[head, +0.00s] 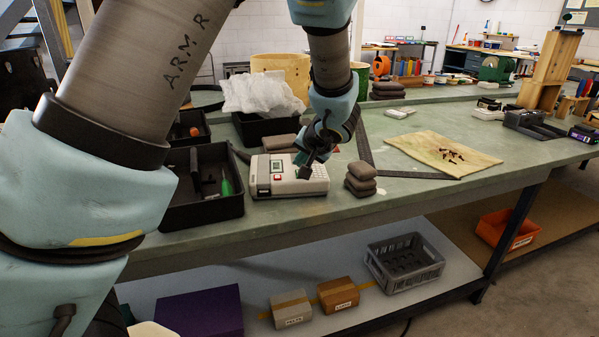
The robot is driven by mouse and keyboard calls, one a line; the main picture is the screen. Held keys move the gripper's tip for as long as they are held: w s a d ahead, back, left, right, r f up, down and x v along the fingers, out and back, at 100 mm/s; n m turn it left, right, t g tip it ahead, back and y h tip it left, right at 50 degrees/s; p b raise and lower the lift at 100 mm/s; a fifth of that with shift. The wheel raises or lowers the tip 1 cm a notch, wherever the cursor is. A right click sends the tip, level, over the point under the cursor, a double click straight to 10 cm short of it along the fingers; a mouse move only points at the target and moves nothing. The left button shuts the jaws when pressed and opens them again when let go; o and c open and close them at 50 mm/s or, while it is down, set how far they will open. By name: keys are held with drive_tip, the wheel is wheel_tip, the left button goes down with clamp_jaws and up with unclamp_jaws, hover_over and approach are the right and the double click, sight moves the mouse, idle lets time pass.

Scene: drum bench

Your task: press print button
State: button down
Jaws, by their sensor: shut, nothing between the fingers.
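A white label printer (284,186) lies on the green bench top (411,191), with a small screen and dark green marks on its left part and a keypad at its right. My gripper (305,172) is shut and empty. It points down over the middle of the printer and covers part of its top. I cannot tell whether the fingertips touch the printer.
A black tray (222,207) with a green-handled tool is close left of the printer. Stacked brown bags (360,181) stand close to its right. A tan cloth (420,147) with small dark pieces lies further right. Behind are white plastic wrap (258,95) and a wooden drum shell (283,68).

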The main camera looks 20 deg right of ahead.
drive_tip(key=shift+r, duration=0.15)
wheel_tip(320, 180, up, 6)
drive_tip(key=shift+f+p, duration=0.1)
drive_tip(key=shift+p, duration=0.95)
drive_tip(key=shift+n+g+y, duration=0.8)
drive_tip(key=shift+g, duration=0.1)
drive_tip(key=a, duration=0.3)
drive_tip(key=w+a+f, duration=0.1)
drive_tip(key=a, duration=0.5)
drive_tip(key=shift+w+a+f, duration=0.15)
drive_tip(key=shift+w+a, duration=0.1)
drive_tip(key=shift+w, duration=0.1)
drive_tip(key=s+a+f+n+g, duration=0.1)
drive_tip(key=s+a+n+g, duration=0.2)
drive_tip(key=a, duration=1)
drive_tip(key=s+a+f+n+g+h, duration=0.1)
drive_tip(key=s+a+n+g, duration=0.1)
drive_tip(key=s+a, duration=0.6)
drive_tip(key=a+n, duration=0.1)
drive_tip(key=a, duration=0.5)
drive_tip(key=shift+s+g+h, duration=0.25)
drive_tip(key=shift+g+h, duration=0.05)
drive_tip(key=shift+g, duration=0.1)
